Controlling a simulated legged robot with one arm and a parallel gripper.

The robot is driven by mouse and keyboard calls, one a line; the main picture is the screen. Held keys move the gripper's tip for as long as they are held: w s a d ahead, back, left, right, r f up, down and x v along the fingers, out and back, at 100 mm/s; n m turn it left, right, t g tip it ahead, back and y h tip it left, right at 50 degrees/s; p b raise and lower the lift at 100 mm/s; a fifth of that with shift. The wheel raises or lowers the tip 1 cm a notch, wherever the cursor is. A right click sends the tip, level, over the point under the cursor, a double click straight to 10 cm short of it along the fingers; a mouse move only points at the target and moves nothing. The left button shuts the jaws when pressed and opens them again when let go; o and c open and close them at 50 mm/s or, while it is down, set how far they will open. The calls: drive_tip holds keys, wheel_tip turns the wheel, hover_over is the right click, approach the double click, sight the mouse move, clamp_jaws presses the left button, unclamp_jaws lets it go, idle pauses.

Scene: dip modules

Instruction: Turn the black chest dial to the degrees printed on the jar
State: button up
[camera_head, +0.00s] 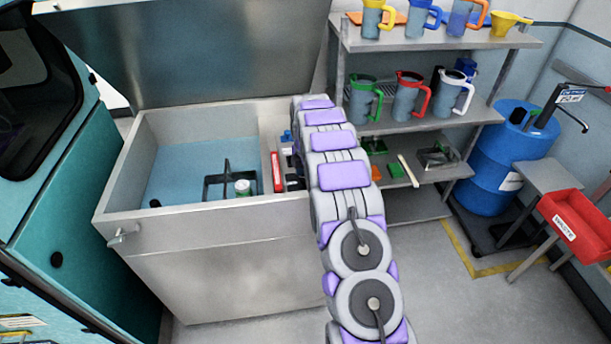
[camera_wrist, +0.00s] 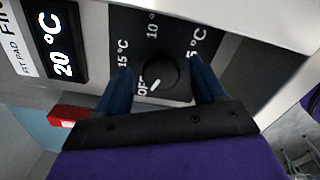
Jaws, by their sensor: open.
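The black dial (camera_wrist: 160,72) shows in the wrist view on a dark plate marked 5 °C, 10 °, 15 °C and OFF. Its white pointer mark is at the lower left, toward OFF. My gripper (camera_wrist: 161,65) is open, with one blue finger on each side of the dial; I cannot tell whether they touch it. In the head view, the steel chest (camera_head: 225,280) stands with its lid up. My arm hides the dial and gripper there.
A display (camera_wrist: 65,62) reading 20 °C is left of the dial. A red object (camera_head: 276,172) lies at the chest's right end. A shelf (camera_head: 440,38) with several jugs stands behind. A blue drum (camera_head: 500,160) and a red bin (camera_head: 575,222) stand to the right.

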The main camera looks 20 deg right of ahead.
drive_tip(key=shift+c, duration=0.3)
drive_tip(key=c, duration=1)
drive_tip(key=shift+r, duration=0.1)
